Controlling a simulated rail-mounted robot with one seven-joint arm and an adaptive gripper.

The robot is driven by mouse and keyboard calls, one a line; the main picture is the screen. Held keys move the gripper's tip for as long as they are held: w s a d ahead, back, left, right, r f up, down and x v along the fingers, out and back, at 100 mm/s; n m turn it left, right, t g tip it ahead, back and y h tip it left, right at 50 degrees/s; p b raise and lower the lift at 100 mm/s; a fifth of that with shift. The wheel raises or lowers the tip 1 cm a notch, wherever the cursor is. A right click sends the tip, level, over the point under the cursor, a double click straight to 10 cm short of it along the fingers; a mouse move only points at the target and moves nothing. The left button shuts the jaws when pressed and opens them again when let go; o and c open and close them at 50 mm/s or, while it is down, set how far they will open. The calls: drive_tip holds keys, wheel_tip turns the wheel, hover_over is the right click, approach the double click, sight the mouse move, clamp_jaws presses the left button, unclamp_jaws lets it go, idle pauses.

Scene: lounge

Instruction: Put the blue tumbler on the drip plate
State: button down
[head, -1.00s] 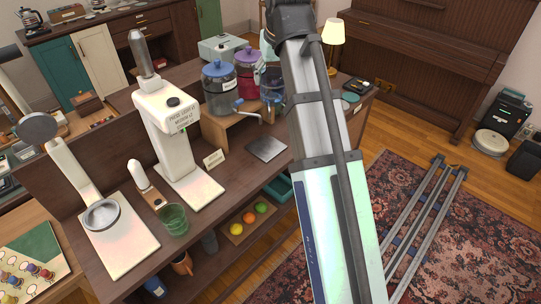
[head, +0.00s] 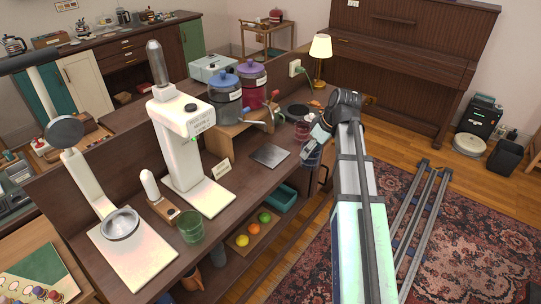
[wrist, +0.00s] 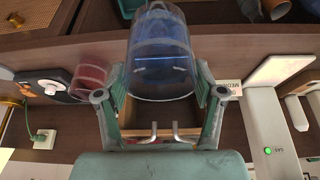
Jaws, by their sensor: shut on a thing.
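The blue tumbler (wrist: 160,58) is clear blue and sits between the two fingers of my gripper (wrist: 161,92) in the wrist view. My gripper is shut on it. In the head view my gripper (head: 318,138) is at the right end of the counter, with the tumbler (head: 312,156) partly hidden by it. The drip plate (head: 270,155) is a flat dark grey square on the counter, to the left of the gripper, and looks bare. Whether the tumbler touches the counter I cannot tell.
A red tumbler (wrist: 90,82) stands close beside my gripper. Drink dispensers (head: 225,88) with taps stand on a wooden stand behind the plate. A small sign (head: 221,168), a white coffee machine (head: 183,140) and a green glass (head: 191,226) are further left.

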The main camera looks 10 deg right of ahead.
drive_tip(key=shift+w+f, duration=0.2)
drive_tip(key=shift+w, duration=0.1)
drive_tip(key=shift+w+a+f+p, duration=0.6)
drive_tip(key=shift+w+a+p, duration=0.2)
drive_tip(key=shift+w+a, duration=1.25)
drive_tip(key=shift+w+a+f+p, duration=0.6)
drive_tip(key=shift+w+a+p, duration=0.2)
drive_tip(key=shift+w+a, duration=1.25)
drive_tip(key=shift+w+a+f+p, duration=0.7)
drive_tip(key=shift+w+a, duration=0.95)
drive_tip(key=shift+w, duration=0.8)
drive_tip(key=shift+f, duration=0.1)
drive_tip(key=shift+c, duration=0.7)
unclamp_jaws()
drive_tip(key=b+v, duration=0.2)
drive_tip(key=v, duration=1)
drive_tip(key=shift+r, duration=0.2)
drive_tip(key=shift+w, duration=0.1)
